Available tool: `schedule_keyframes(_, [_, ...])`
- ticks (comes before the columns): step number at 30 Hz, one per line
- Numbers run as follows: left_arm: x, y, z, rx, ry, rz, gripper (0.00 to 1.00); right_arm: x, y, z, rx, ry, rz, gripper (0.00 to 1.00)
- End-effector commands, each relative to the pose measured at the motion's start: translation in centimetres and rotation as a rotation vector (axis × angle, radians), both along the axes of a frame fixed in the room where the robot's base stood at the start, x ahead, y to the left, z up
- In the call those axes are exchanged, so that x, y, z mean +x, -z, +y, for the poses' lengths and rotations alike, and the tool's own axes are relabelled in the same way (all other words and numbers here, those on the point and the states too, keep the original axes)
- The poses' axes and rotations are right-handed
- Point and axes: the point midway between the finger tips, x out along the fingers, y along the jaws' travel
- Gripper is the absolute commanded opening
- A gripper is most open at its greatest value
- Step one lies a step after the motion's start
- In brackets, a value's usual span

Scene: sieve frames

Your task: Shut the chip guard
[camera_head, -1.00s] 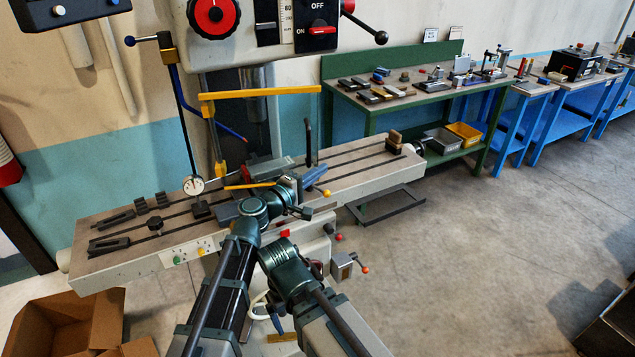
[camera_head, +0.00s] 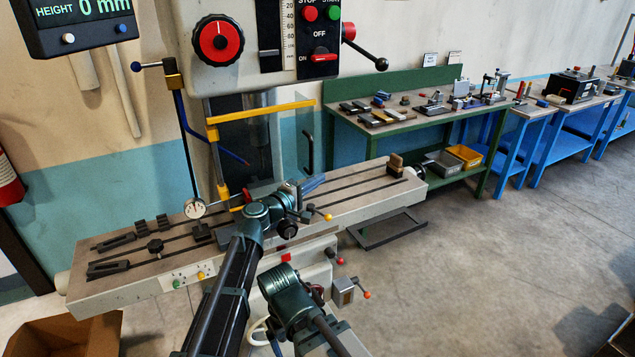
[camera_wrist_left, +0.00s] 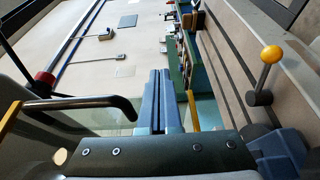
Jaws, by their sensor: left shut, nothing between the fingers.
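The chip guard is a clear panel hung from a yellow bar (camera_head: 262,111), with a black bent handle (camera_head: 308,152) at its right end. The guard stands out to the right from its post on the drill's table. My left gripper (camera_head: 313,182) is shut and empty, just below the handle, over the table. In the left wrist view its blue fingers (camera_wrist_left: 155,100) are together, and the dark handle (camera_wrist_left: 105,104) passes close at their left; I cannot tell whether they touch. The vise is mostly hidden behind my left wrist. My right gripper is out of view.
The slotted machine table (camera_head: 345,185) carries a dial gauge (camera_head: 195,208) on a stand and several clamps. A lever with a yellow knob (camera_wrist_left: 270,54) is right of the fingers. A green bench (camera_head: 400,118) stands behind at the right. Floor to the right is clear.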

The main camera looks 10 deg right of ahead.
Motion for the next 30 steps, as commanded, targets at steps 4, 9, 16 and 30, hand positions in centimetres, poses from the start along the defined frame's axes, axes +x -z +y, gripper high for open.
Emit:
schedule_keyframes(4, [0.0, 0.0, 0.0, 0.000, 0.000, 0.000, 0.00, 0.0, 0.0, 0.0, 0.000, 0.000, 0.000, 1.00])
schedule_keyframes(9, [-0.8, 0.0, 1.0, 0.000, -0.001, 0.000, 0.00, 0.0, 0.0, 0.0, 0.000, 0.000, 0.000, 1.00])
schedule_keyframes(16, [-3.7, 0.0, 4.9, 0.000, -0.003, 0.000, 0.00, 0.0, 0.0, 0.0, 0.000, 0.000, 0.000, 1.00])
schedule_keyframes(30, [-7.8, 0.0, 10.8, 0.000, -0.002, 0.000, 0.00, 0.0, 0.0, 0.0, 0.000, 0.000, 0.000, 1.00])
